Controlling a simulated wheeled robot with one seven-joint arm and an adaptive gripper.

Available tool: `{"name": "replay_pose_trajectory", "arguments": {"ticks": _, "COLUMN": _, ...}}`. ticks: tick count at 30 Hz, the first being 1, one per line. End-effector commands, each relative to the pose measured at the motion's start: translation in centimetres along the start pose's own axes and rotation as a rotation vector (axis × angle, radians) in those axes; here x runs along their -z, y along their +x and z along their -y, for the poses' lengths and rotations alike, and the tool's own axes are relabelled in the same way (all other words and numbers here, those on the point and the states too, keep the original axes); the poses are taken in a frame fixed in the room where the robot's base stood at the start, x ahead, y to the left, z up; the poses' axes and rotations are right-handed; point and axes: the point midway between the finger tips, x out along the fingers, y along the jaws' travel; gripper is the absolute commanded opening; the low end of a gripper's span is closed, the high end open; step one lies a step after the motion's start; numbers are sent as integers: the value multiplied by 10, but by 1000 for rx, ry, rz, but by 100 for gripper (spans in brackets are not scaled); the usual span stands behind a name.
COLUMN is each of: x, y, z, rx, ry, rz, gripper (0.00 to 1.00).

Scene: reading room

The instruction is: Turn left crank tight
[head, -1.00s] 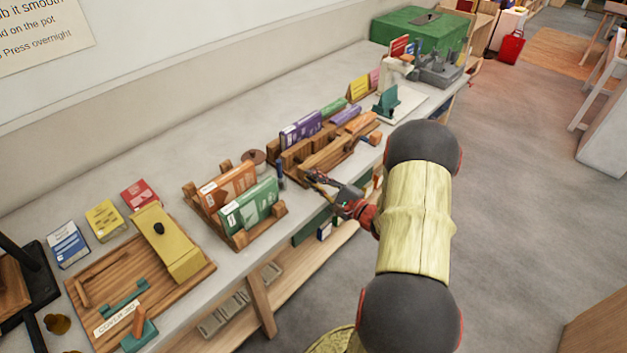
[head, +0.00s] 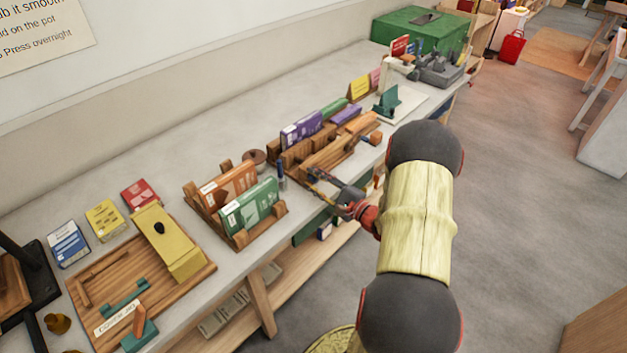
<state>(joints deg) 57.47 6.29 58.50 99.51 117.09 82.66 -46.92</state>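A wooden press (head: 335,155) with long light-brown bars lies near the front edge of the workbench (head: 300,98). A small knob-like crank (head: 375,138) shows at its right end. The left crank, at the press's near left end, is too small and too covered by my gripper to make out. My gripper (head: 314,184) is just in front of that left end, low over the bench's front edge. Its dark fingers look spread apart, with nothing clearly between them. I cannot tell whether a finger touches the crank.
A wooden rack with orange and green books (head: 250,205) stands close left of my gripper, with a dark blue upright cylinder (head: 282,175) between. Purple books (head: 302,130) stand behind the press. A yellow block on a wooden board (head: 195,285) lies far left. Free floor is at right.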

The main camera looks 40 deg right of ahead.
Motion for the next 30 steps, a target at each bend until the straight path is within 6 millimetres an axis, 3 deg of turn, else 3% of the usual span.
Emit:
{"name": "replay_pose_trajectory", "arguments": {"ticks": 18, "x": 1, "y": -103, "z": 0, "rx": 2, "ry": 1, "rz": -4, "gripper": 32}}
{"name": "replay_pose_trajectory", "arguments": {"ticks": 30, "x": 0, "y": -116, "z": -1, "rx": -1, "ry": 1, "rz": -1, "gripper": 32}}
